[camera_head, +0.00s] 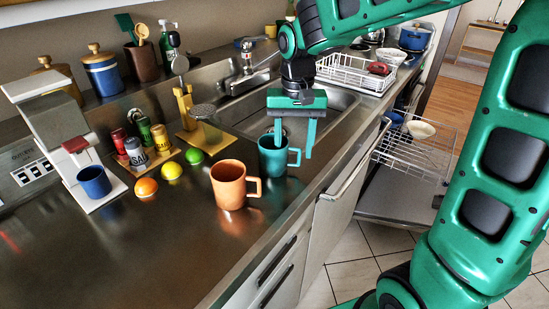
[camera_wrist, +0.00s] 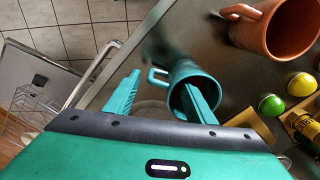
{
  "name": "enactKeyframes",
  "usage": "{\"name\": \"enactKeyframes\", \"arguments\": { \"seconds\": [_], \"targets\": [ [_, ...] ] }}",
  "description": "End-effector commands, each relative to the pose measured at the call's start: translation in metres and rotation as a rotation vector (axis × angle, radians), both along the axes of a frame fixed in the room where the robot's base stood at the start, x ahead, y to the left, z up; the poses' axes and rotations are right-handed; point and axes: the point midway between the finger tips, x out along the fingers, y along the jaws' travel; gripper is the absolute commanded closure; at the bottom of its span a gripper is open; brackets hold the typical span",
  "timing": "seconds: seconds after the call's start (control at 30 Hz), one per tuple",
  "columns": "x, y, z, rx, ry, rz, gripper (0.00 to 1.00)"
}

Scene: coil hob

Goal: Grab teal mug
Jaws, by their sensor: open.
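The teal mug (camera_head: 270,160) stands upright on the steel counter by the sink's front edge, its handle to the right. In the wrist view the mug (camera_wrist: 181,74) shows its handle between my finger lines. My gripper (camera_head: 294,150) is open and points down over the mug. One finger overlaps the mug's opening, and appears to reach into it; the other is outside, beyond the handle. The wrist view shows the same of my gripper (camera_wrist: 160,84). Whether either finger touches the mug cannot be told. Part of the mug's mouth is hidden by the finger.
An orange mug (camera_head: 230,186) stands close by at the front left. A lime (camera_head: 194,156), a lemon (camera_head: 172,171) and an orange (camera_head: 146,187) lie farther left. The sink (camera_head: 325,105) is behind, with a dish rack (camera_head: 345,72) past it. The counter's front edge is near on the right.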

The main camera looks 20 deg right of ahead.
Motion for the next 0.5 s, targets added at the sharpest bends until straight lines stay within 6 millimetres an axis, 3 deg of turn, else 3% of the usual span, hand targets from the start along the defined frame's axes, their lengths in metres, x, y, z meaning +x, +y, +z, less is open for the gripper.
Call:
{"name": "enactKeyframes", "arguments": {
  "seconds": [0.2, 0.5],
  "targets": [
    [-0.002, -0.001, -0.027, 0.000, 0.002, 0.000, 0.51],
    [-0.002, -0.001, -0.031, 0.000, 0.000, 0.000, 0.51]
  ]
}}
